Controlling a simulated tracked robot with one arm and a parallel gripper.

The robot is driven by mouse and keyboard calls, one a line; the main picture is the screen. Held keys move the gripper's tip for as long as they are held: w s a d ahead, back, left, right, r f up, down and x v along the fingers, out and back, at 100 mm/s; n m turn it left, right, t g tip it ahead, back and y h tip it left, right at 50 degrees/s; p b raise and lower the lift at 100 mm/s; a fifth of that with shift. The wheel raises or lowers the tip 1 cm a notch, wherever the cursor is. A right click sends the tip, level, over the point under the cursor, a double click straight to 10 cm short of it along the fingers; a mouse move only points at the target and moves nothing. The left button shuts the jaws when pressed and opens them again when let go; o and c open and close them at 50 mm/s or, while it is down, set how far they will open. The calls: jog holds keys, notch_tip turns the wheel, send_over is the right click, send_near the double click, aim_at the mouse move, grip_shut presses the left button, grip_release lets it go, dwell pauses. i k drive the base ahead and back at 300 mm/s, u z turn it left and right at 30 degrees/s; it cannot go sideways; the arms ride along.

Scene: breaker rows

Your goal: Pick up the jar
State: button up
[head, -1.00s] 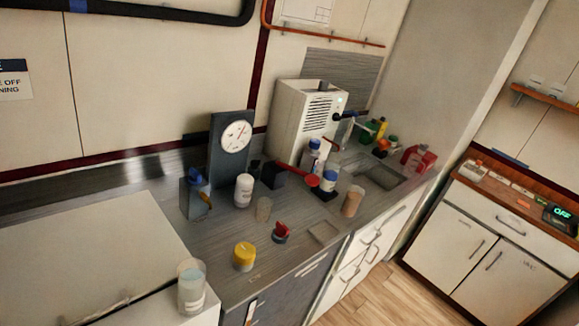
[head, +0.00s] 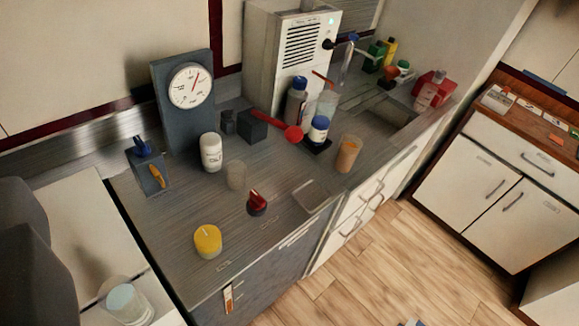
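Several containers on the grey counter (head: 285,265) could be the jar; I cannot tell which one is meant. A squat container with a yellow top (head: 208,241) stands near the front edge. A white lidded container (head: 211,152) stands upright behind it, in front of the dial gauge. A small white jar with a blue lid (head: 318,130) sits on a dark base farther right. I make out no gripper fingers, and nothing is seen held.
A dial gauge (head: 191,87) on a dark block and a white vented machine (head: 299,50) stand at the back. A red knob (head: 257,202) and red-handled tool (head: 290,132) lie among the containers. A glass beaker (head: 126,302) is lower left.

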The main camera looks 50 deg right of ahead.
aim_at(236, 169)
jog(key=z, duration=1.05)
jog(key=i, duration=1.05)
jog(key=u, duration=0.05)
